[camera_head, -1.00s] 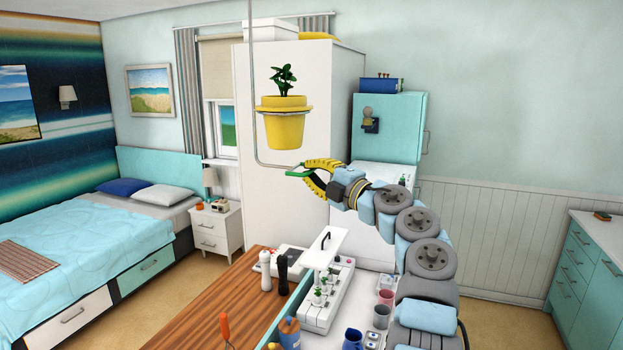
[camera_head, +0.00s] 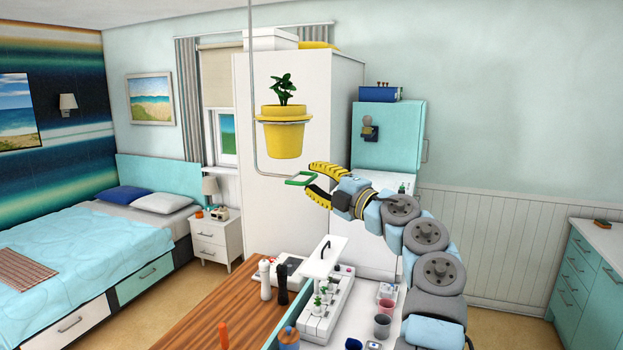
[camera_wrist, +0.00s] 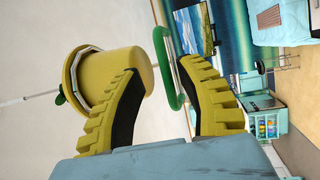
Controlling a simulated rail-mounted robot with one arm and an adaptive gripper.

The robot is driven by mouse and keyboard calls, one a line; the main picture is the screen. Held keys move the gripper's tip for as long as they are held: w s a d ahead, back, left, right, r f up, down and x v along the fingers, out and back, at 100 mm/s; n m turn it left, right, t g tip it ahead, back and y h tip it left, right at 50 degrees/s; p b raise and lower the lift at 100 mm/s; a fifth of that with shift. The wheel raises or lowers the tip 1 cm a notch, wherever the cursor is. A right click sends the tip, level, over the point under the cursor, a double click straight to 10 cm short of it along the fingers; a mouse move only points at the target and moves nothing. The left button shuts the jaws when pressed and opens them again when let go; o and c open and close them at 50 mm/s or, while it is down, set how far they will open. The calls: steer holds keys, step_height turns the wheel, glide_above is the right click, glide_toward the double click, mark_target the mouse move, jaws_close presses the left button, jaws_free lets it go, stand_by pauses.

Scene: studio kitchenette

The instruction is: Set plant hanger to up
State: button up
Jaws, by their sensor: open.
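The plant hanger is a thin grey rod (camera_head: 251,90) coming down from above, with a green loop handle (camera_head: 301,180) at its lower end. A yellow pot (camera_head: 284,139) with a green plant (camera_head: 284,90) sits in a ring on the hanger. My gripper (camera_head: 308,179) is open at the handle, its yellow fingers above and below it. In the wrist view, the green handle (camera_wrist: 168,68) lies between the fingertips, close to the right finger; contact cannot be told. The pot (camera_wrist: 125,72) shows behind the left finger there.
A tall white cabinet (camera_head: 330,120) stands behind the hanger, with a turquoise fridge (camera_head: 395,150) to its right. Open air surrounds the pot on the left.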

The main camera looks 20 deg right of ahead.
steer(key=v, duration=1)
steer(key=shift+s, duration=0.2)
steer(key=shift+d, duration=0.1)
